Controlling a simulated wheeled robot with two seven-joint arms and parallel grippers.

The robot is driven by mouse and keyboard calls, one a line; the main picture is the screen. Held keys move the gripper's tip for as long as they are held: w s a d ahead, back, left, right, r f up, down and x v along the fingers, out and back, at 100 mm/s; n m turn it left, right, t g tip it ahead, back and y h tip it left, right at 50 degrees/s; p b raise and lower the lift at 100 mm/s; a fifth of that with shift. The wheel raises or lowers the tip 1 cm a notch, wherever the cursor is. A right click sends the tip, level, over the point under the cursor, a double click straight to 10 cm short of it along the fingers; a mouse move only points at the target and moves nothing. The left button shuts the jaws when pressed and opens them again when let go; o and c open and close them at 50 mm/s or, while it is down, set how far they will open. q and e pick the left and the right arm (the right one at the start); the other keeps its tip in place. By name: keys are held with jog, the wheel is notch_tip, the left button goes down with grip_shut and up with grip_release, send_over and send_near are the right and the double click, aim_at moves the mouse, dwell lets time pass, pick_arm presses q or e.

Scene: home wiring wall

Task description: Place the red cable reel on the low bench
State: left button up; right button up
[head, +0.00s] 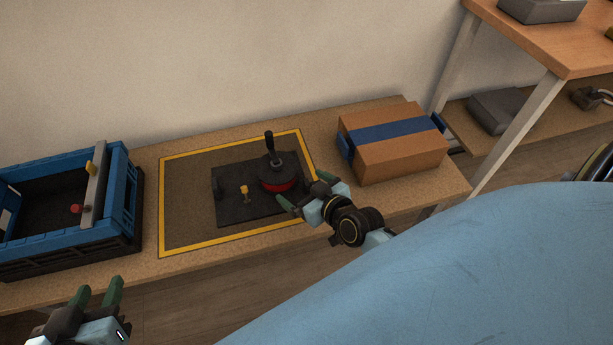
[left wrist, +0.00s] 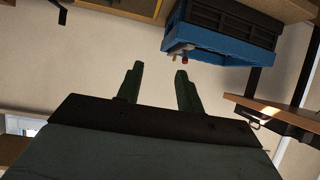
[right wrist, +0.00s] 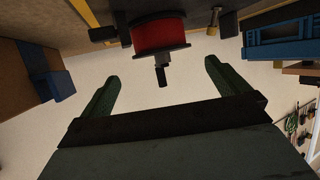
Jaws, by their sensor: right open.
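The red cable reel (head: 279,184) has a black top flange and an upright black handle. It rests on a dark plate (head: 232,207) inside a yellow outline on the low bench (head: 130,258). In the right wrist view the reel's red drum (right wrist: 158,35) shows ahead of the fingers, with its handle pointing between them. My right gripper (head: 305,190) is open at the reel's front right side, its fingers apart and not closed on it. My left gripper (head: 100,290) is open and empty in front of the bench, below the blue crate; its fingers are apart in the left wrist view (left wrist: 158,72).
A blue crate (head: 128,208) stands left on the bench. A cardboard box (head: 400,160) with a blue band stands right of the reel. A small yellow-topped peg (head: 244,191) is on the plate beside the reel. A wooden table (head: 560,45) stands at the upper right.

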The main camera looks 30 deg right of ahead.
pick_arm(q)
jog(key=shift+s+a+f+g, duration=0.2)
jog(key=shift+s+f+g, duration=0.2)
jog(key=shift+f, duration=0.2)
pick_arm(e)
jog(key=s+a+r, duration=0.2)
jog(key=s+r, duration=0.1)
jog(key=r, duration=0.1)
jog(key=s+a+r+n+g, duration=0.1)
jog(key=s+a+r, duration=0.1)
jog(key=r, duration=0.3)
jog(key=s+a+r+g+y, duration=0.1)
jog(key=s+a+r, duration=0.1)
jog(key=s+r, duration=0.2)
jog(key=shift+s+a+r, duration=0.4)
jog(key=shift+r, duration=0.35)
